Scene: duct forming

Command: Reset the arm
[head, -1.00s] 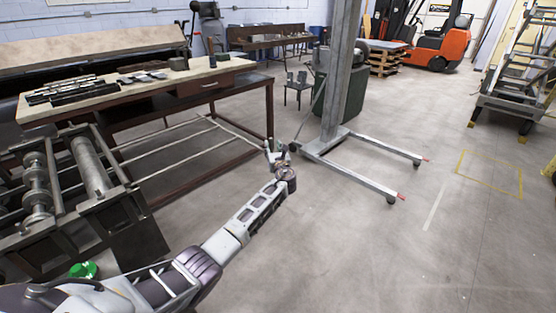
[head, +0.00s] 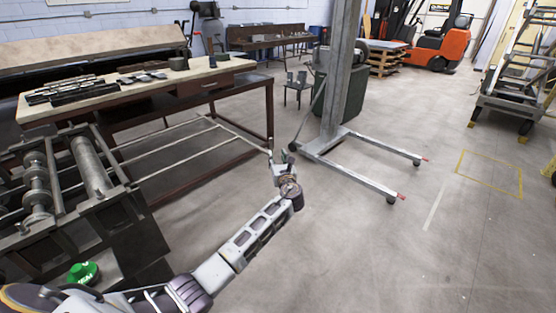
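My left arm reaches in from the bottom left of the head view. Its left gripper (head: 280,160) is at the far end, above the bare floor between the workbench and the lift stand. The fingers look spread apart, with a gap between the tips, and I see nothing held between them. My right gripper and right arm are not in view.
A workbench (head: 190,86) with metal tools stands at the left. A roller machine (head: 62,200) with a green button (head: 83,273) is near at lower left. A lift stand (head: 338,100) is beyond the gripper. Open floor (head: 400,250) lies to the right.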

